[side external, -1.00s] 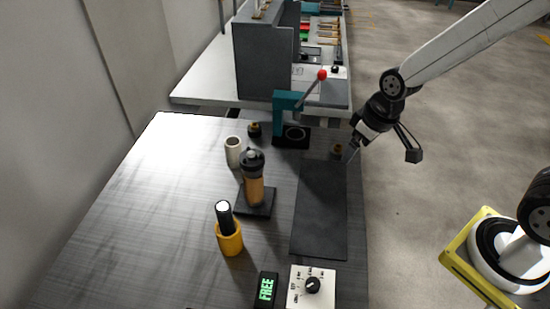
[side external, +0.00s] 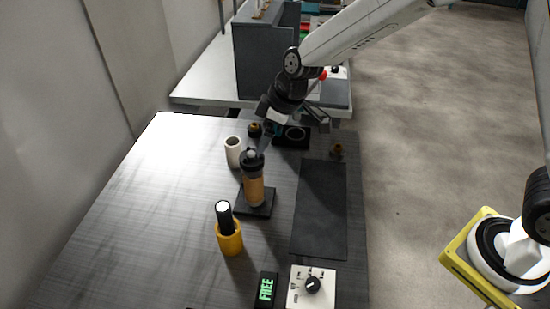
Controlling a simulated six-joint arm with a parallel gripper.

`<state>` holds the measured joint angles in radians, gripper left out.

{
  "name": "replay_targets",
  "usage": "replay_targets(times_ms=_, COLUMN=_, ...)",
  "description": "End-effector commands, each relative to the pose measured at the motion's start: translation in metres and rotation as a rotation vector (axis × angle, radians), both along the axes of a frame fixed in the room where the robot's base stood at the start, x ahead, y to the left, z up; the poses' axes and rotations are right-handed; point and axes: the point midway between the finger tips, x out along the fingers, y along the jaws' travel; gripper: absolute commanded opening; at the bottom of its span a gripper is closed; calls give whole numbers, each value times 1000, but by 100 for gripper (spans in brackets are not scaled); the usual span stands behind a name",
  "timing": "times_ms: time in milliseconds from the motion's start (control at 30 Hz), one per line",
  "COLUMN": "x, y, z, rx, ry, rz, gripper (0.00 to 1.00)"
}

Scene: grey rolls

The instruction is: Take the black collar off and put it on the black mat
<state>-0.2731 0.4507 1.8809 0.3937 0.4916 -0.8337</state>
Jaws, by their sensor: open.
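The roll stands on a small dark square base (side external: 268,204) on the table. The black mat (side external: 319,210) lies flat and empty to the right of it. My gripper (side external: 272,138) is open, just above and behind the collar. One finger reaches down close to the collar's top; I cannot tell whether it touches.
A white cup (side external: 233,151) stands close left of the roll. A FREE sign (side external: 266,288) and a dial box (side external: 311,288) are at the front.

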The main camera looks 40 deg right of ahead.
Motion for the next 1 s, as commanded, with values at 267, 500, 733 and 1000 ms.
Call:
replay_targets(times_ms=267, x=5, y=5, z=-18, rx=-1, ry=1, rz=0, gripper=100)
replay_targets(times_ms=500, x=6, y=7, z=-22, rx=0, ry=0, rz=-1, gripper=100)
replay_targets(times_ms=733, x=8, y=9, z=-29, rx=-1, ry=2, rz=-1, gripper=100)
replay_targets(times_ms=1000, x=14, y=18, z=-53, rx=-1, ry=2, rz=-2, gripper=100)
